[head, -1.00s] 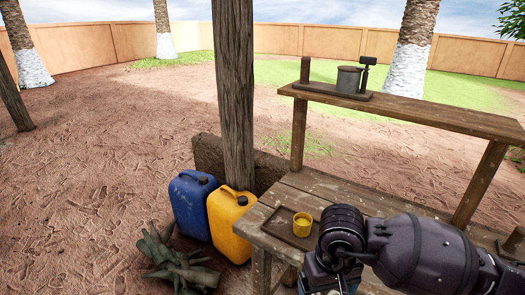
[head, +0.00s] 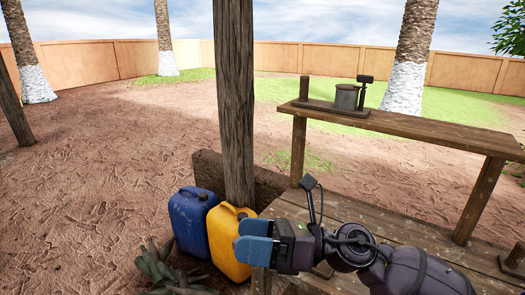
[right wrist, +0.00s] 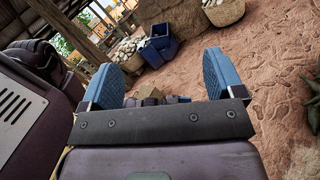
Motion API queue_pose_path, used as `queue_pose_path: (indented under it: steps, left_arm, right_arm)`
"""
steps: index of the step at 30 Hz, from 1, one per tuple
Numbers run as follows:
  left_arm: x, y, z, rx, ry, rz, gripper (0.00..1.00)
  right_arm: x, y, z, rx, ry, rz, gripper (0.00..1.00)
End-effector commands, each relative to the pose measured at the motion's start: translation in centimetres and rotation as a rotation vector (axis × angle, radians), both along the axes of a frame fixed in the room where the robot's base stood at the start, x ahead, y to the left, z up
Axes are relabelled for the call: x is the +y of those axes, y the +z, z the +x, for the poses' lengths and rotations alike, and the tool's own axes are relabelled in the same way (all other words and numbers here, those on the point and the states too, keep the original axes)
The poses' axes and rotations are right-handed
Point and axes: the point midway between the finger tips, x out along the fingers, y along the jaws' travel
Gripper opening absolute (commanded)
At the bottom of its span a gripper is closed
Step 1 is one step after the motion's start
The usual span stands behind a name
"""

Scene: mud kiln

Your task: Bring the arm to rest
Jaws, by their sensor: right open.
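My right arm reaches in from the lower right in the head view, over the wooden bench (head: 375,222). My right gripper (head: 256,243) points left, with blue fingers in front of the yellow jerrycan (head: 222,236); whether they touch it I cannot tell. In the right wrist view the two blue fingers of this gripper (right wrist: 163,75) stand wide apart with nothing between them. The yellow cup and most of its tray are hidden behind my arm now. My left gripper is in neither view.
A blue jerrycan (head: 188,218) stands left of the yellow one, beside a wooden post (head: 236,100). A raised shelf (head: 430,128) carries a metal pot (head: 346,97). A green plant (head: 165,275) is at the bottom. Open dirt lies left. The wrist view shows baskets (right wrist: 224,12) and a blue container (right wrist: 163,42).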

Motion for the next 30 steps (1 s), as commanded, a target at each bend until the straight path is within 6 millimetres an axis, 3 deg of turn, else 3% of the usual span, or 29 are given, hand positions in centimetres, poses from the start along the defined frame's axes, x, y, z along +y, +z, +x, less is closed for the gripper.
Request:
queue_pose_path:
  steps: [4,7,10,14,20,24,30]
  left_arm:
    - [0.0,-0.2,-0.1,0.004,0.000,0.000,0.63]
    - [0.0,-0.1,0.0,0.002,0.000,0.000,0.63]
    - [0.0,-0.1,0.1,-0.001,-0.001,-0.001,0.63]
    - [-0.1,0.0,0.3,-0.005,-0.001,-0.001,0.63]
    - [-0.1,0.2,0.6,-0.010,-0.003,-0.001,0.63]
    - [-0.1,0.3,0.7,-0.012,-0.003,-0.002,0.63]
    - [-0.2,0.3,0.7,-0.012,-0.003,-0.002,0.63]
  right_arm:
    - [-3.2,0.6,4.0,0.533,-0.162,0.319,0.87]
    - [-6.4,-1.1,6.7,0.887,-0.259,0.542,0.87]
    - [-10.1,-4.4,8.5,1.208,-0.345,0.759,0.87]
    - [-14.6,-10.1,9.1,1.552,-0.447,1.016,0.87]
    - [-20.5,-19.7,6.4,1.937,-0.595,1.363,0.87]
    - [-23.8,-25.7,2.3,2.092,-0.696,1.551,0.87]
    - [-27.6,-32.3,-5.0,2.178,-0.835,1.763,0.87]
